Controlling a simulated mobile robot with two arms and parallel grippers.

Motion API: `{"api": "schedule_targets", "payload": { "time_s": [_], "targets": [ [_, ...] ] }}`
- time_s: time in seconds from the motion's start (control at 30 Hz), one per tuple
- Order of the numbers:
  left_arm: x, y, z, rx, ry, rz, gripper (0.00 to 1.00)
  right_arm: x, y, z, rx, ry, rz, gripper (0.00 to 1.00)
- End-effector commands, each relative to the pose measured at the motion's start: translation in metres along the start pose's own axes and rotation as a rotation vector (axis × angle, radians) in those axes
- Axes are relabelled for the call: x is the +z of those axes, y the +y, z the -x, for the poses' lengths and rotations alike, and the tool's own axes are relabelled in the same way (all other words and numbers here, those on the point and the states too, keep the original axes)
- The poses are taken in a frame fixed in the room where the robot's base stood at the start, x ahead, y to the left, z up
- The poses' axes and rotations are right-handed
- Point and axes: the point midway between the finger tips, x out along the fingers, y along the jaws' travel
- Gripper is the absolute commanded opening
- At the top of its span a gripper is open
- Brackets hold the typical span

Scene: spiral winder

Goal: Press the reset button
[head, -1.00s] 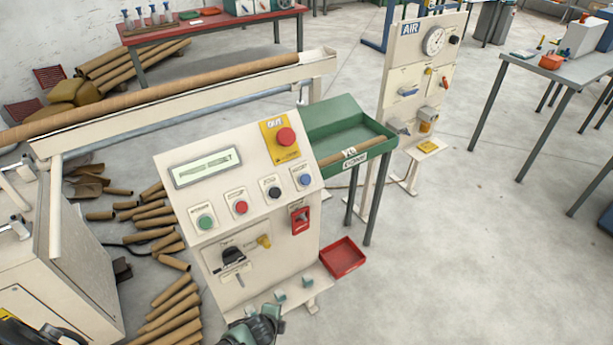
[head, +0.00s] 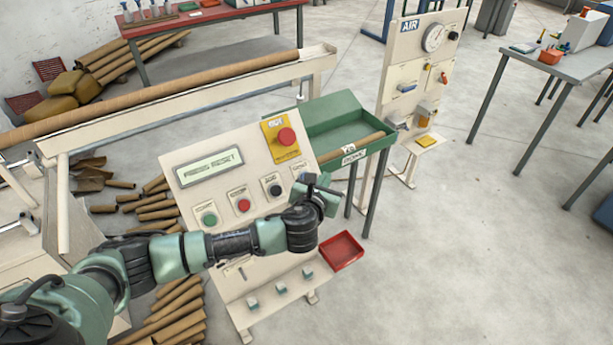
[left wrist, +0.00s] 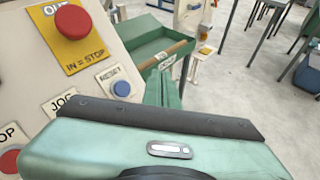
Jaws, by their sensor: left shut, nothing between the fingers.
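The blue reset button (left wrist: 121,88) sits on a label plate reading RESET, below the yellow plate of the red stop button, in the left wrist view. In the head view its place at the right end of the button row is mostly covered by my left gripper (head: 325,192). My left gripper is shut and empty, in front of the panel's right edge. In the left wrist view its green fingers (left wrist: 164,88) are to the right of the blue button, and I see a gap in the picture between them. I cannot tell the depth between them. My right gripper is not in view.
The control panel (head: 220,150) has a display (head: 209,166) reading PRESS RESET, a red stop button (head: 287,136), and green (head: 209,219), red (head: 243,206) and black (head: 275,190) buttons. A green tray (head: 345,115) stands behind right.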

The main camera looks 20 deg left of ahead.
Motion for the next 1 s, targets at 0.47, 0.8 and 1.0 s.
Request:
{"api": "schedule_targets", "payload": {
  "time_s": [0.47,0.8,1.0],
  "targets": [
    [-0.013,0.007,-0.012,0.002,0.000,0.004,0.00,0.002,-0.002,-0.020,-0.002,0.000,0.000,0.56],
    [-0.038,0.030,-0.044,0.002,0.000,0.005,0.00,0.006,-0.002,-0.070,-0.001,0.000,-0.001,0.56],
    [-0.043,0.041,-0.057,0.002,0.002,0.005,0.00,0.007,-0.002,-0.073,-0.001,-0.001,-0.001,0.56]
  ]
}}
